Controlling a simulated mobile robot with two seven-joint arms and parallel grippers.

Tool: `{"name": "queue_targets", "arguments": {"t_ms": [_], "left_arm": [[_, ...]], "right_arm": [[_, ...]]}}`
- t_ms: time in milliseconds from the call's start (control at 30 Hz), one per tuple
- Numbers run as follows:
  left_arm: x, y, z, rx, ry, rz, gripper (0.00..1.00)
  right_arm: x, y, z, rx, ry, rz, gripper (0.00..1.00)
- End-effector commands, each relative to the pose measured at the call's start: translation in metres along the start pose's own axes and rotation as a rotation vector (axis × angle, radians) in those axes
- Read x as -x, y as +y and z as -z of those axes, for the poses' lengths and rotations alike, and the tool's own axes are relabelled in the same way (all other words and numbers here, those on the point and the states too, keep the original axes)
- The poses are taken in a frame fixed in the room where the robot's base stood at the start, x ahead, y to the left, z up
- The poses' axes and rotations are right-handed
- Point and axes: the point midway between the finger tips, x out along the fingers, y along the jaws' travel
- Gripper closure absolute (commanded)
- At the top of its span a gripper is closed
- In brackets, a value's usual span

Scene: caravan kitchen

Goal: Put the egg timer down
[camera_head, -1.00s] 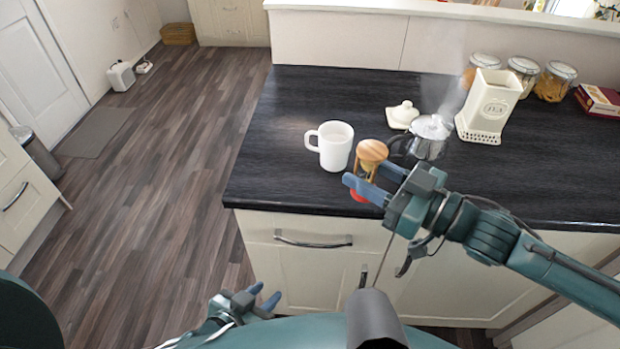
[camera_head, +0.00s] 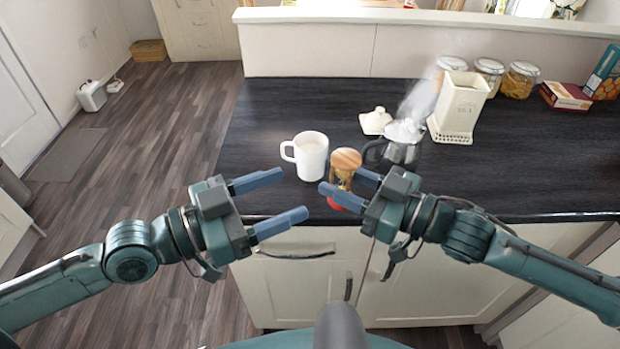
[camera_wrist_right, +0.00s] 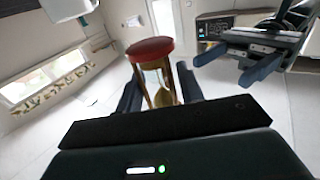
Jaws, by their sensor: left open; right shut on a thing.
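The egg timer (camera_head: 345,164) is an hourglass with a wooden top, a red base and a glass middle. My right gripper (camera_head: 345,184) is shut on it near the counter's front edge. In the right wrist view the egg timer (camera_wrist_right: 156,78) stands between the two fingers, its red end at the top of the picture. Whether its base touches the counter (camera_head: 255,120) is hard to tell. My left gripper (camera_head: 296,196) is open and empty, left of the egg timer, at the counter's front edge.
A white mug (camera_head: 310,156) stands close to the egg timer's left. Jars (camera_head: 519,80) line the back. The counter's left part is clear.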

Motion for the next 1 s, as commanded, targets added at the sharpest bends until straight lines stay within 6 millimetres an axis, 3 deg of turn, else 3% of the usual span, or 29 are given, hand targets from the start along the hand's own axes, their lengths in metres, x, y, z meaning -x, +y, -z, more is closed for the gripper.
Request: {"name": "queue_targets", "arguments": {"t_ms": [700, 1000], "left_arm": [[-0.101, -0.001, 0.001, 0.002, 0.003, 0.003, 0.37], [-0.114, -0.001, 0.0, 0.0, -0.001, 0.002, 0.37]], "right_arm": [[0.0, 0.0, 0.0, 0.0, 0.001, 0.0, 0.86], [0.0, 0.0, 0.0, 0.0, 0.001, 0.0, 0.86]]}}
